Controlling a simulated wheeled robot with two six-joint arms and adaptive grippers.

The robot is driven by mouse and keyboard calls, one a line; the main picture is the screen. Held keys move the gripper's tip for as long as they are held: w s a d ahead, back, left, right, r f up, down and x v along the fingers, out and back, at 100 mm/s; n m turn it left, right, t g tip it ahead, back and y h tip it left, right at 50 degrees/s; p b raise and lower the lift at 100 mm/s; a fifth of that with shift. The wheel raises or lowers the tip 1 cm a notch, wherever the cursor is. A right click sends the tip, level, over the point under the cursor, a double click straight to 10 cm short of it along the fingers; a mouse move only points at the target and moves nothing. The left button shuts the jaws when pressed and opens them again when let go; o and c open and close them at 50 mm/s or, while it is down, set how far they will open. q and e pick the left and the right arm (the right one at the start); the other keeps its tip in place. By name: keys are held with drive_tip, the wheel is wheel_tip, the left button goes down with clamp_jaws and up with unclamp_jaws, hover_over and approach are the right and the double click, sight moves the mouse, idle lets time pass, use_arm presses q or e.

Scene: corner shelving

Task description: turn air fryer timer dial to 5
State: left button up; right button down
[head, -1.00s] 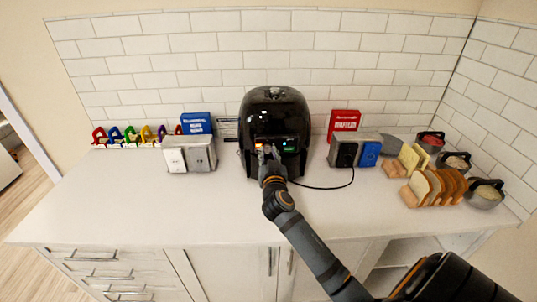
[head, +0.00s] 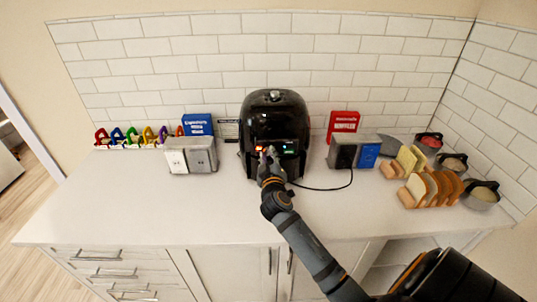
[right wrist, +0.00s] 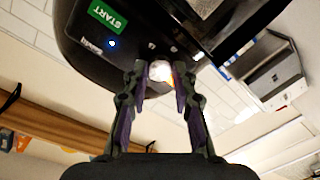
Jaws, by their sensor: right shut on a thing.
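The black air fryer (head: 274,108) stands upright against the tiled wall at the middle of the counter. My right gripper (head: 268,155) is at its front, below a small red-lit spot and left of the green START label (head: 290,145). In the right wrist view the fingers of my right gripper (right wrist: 157,76) are shut on the pale round timer dial (right wrist: 159,70), which has a coloured patch at one side. The START label (right wrist: 107,18) and a blue light show beside it. The dial's marks are too small to read. My left gripper is in neither view.
A silver-and-white box (head: 190,155) and a blue box (head: 197,124) stand left of the fryer. A red box (head: 343,122) and a dark cord (head: 325,187) are to its right. Bread slices in a rack (head: 432,187) stand farther right. The front counter is clear.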

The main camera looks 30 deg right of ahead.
drive_tip(key=shift+n+p, duration=0.6)
drive_tip(key=shift+n, duration=0.9)
drive_tip(key=c, duration=1.1)
unclamp_jaws()
drive_tip(key=v, duration=1.2)
drive_tip(key=shift+a, duration=0.1)
drive_tip(key=shift+f, duration=0.1)
